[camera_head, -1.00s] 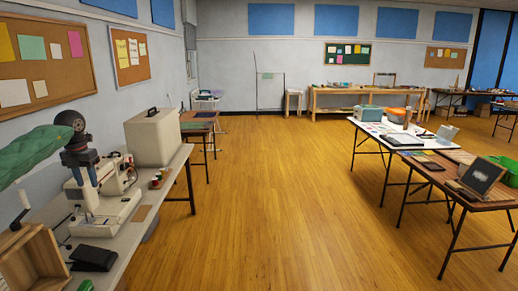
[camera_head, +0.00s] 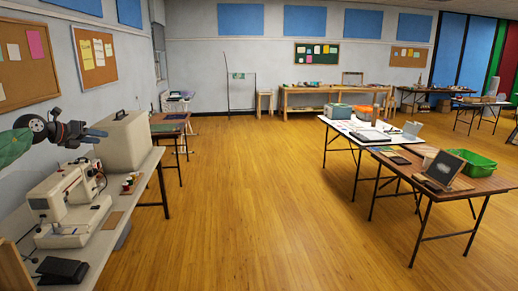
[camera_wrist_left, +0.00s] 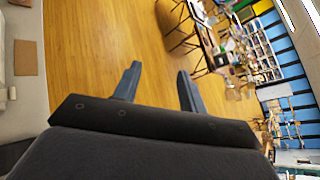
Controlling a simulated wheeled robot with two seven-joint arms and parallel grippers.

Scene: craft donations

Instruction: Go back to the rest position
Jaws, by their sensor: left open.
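My left gripper (camera_head: 97,132) is at the left of the head view, raised above the worktable, with its dark fingers pointing right. It appears above the white sewing machine and in front of the beige case in the picture. In the left wrist view its two blue-grey fingers (camera_wrist_left: 158,72) stand apart, with nothing between them and wood floor behind. My right gripper is in neither view.
A sewing machine (camera_head: 68,203), a beige case (camera_head: 122,142), a black pedal (camera_head: 62,270) and thread spools (camera_head: 131,182) stand on the left worktable (camera_head: 100,237). Tables at right hold a green bin (camera_head: 470,167) and a dark framed board (camera_head: 445,168). The middle floor (camera_head: 250,210) is clear.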

